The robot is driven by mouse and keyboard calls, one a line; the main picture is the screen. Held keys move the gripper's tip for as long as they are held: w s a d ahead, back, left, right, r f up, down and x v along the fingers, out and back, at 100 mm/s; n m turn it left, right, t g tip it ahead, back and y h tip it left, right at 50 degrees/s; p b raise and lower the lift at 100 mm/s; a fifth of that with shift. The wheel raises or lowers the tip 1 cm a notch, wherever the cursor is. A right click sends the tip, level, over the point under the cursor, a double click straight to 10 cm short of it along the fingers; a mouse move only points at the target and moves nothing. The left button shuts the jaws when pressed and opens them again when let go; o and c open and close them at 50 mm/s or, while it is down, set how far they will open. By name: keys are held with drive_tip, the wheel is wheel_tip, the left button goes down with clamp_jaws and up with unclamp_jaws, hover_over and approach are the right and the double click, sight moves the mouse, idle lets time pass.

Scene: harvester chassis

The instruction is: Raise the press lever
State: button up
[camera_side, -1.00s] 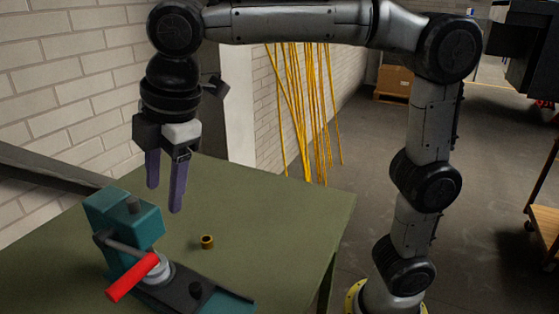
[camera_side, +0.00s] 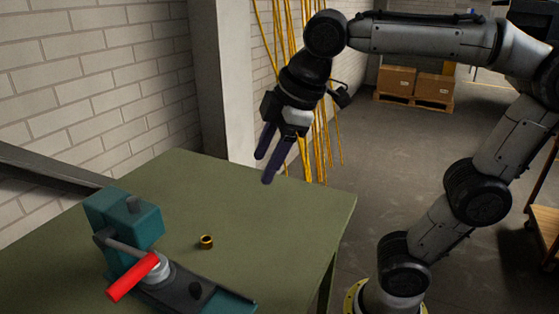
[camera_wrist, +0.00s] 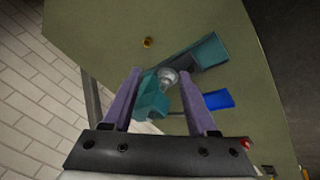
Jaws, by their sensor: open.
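The teal press (camera_side: 125,230) stands on the green table at the lower left of the side view. Its lever has a red handle (camera_side: 133,277) that slants down toward the front left. The press also shows in the wrist view (camera_wrist: 152,98), partly between my fingers. The red handle cannot be made out clearly there. My gripper (camera_side: 264,171) is open and empty. It hangs tilted above the back right part of the table, well apart from the press and the lever.
A small brass bushing (camera_side: 206,242) lies on the green table (camera_side: 270,215) right of the press. A blue thing (camera_wrist: 218,99) shows in the wrist view. A white brick wall (camera_side: 100,80) bounds the left. Yellow rods (camera_side: 318,140) lean behind the table.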

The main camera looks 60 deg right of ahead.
drive_tip(key=shift+s+d+f+m, duration=0.5)
drive_tip(key=shift+s+d+m, duration=0.15)
drive_tip(key=shift+s, duration=0.2)
drive_tip(key=shift+c, duration=0.2)
